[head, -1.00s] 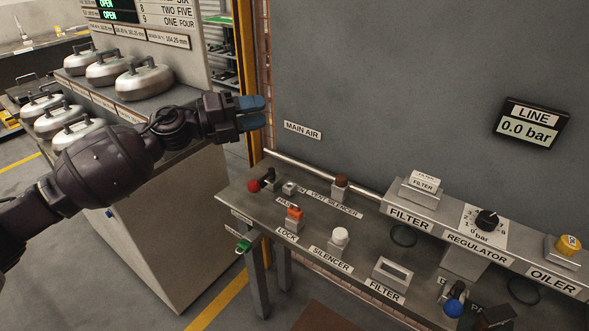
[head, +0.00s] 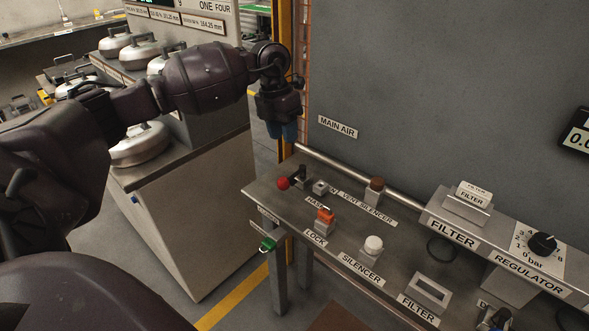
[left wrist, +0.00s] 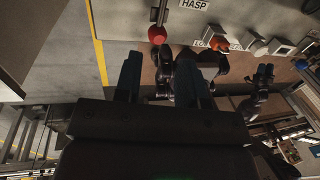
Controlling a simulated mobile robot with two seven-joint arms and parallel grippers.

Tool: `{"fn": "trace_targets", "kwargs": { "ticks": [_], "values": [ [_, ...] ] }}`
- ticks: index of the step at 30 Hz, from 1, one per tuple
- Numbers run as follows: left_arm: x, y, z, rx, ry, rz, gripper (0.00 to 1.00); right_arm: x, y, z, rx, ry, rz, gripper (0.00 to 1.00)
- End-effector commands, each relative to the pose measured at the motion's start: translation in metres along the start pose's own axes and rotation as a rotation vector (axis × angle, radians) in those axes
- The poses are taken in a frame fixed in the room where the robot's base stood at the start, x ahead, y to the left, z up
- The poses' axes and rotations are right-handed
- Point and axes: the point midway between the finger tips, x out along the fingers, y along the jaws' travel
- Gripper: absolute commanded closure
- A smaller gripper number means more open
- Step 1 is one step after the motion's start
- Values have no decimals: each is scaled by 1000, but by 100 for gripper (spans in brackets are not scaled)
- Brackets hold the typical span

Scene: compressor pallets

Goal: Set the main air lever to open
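The main air lever is a dark handle with a red ball knob (head: 283,183), at the far left end of the grey panel shelf below the MAIN AIR label (head: 337,127). The knob also shows in the left wrist view (left wrist: 157,34). The handle lies out toward the left in the head view. My left gripper (head: 284,134) points down above the lever, apart from it. Its blue fingers (left wrist: 160,80) are spread with nothing between them. A dark arm with blue fingertips (left wrist: 263,73), seemingly my right gripper, shows small in the left wrist view; its opening is unclear.
A pipe (head: 370,180) runs along the wall. A cabinet with silver weights (head: 140,145) stands left.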

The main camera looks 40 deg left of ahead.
Motion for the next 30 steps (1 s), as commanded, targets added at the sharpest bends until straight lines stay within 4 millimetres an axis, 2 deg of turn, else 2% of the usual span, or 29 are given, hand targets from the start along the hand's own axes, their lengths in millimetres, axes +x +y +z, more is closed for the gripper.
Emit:
{"fn": "trace_targets", "kwargs": {
  "ticks": [10,18,24,30],
  "values": [
    [52,-1,0,-1,5,-6,63,2,3,12,-15,-21,-2,57],
    [92,-1,0,-1,3,-7,63,4,2,14,-13,-22,-3,57],
    [105,-1,0,-1,0,-5,63,6,1,14,-10,-20,-3,57],
    [107,-2,0,0,-2,-5,63,7,1,13,-8,-18,-2,57]
  ]
}}
